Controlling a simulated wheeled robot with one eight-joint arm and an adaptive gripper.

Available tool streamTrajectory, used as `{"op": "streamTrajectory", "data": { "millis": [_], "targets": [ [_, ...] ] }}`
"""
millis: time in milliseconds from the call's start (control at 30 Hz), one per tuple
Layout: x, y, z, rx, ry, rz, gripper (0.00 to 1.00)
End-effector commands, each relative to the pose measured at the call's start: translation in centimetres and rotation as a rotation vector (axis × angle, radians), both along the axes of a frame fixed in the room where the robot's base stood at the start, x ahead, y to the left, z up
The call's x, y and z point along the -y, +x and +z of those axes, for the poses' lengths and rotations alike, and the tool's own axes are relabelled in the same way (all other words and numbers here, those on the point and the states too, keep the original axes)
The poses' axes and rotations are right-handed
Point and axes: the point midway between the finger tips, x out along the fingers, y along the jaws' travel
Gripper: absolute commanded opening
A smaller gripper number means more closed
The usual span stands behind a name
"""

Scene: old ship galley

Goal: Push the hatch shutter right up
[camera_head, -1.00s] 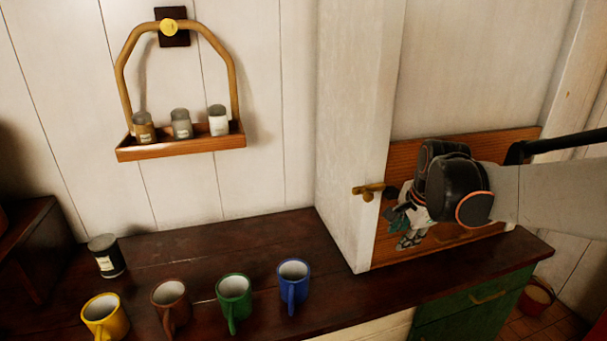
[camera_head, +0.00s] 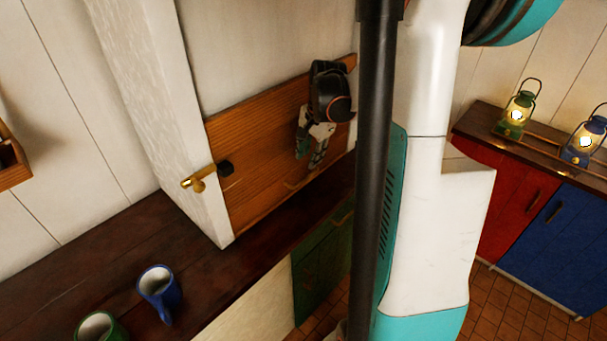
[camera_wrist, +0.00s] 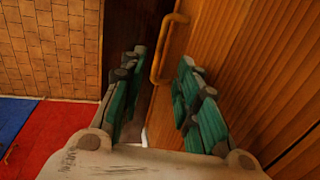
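The hatch shutter (camera_head: 250,150) is a brown wooden panel across the lower part of the opening above the dark counter; pale wall-coloured surface shows above it. Its handle (camera_head: 303,182) is a bar low on the panel, and it also shows in the wrist view (camera_wrist: 160,65). My gripper (camera_head: 314,168) is in front of the shutter's right half, fingers pointing down toward the handle. In the wrist view its green fingers (camera_wrist: 158,80) are spread apart with nothing between them. The handle lies just beyond the tips; I cannot tell whether they touch it.
A blue mug (camera_head: 160,290) and a green mug (camera_head: 100,328) stand on the counter (camera_head: 110,240). Lanterns (camera_head: 517,112) stand on the right cabinet.

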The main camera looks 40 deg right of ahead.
Motion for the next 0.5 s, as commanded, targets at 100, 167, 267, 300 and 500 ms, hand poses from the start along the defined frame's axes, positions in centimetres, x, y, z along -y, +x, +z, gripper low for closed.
{"op": "streamTrajectory", "data": {
  "millis": [100, 167, 267, 300, 500],
  "targets": [
    [0.0, 0.6, -2.7, 0.000, 0.000, 0.000, 0.30],
    [-0.1, 0.8, -3.9, 0.000, 0.000, 0.001, 0.30],
    [-0.1, 1.1, -5.7, 0.000, 0.000, 0.001, 0.30],
    [-0.1, 1.3, -6.3, 0.000, 0.000, 0.001, 0.30],
    [-0.2, 1.8, -8.7, 0.001, -0.001, 0.001, 0.30]
  ]
}}
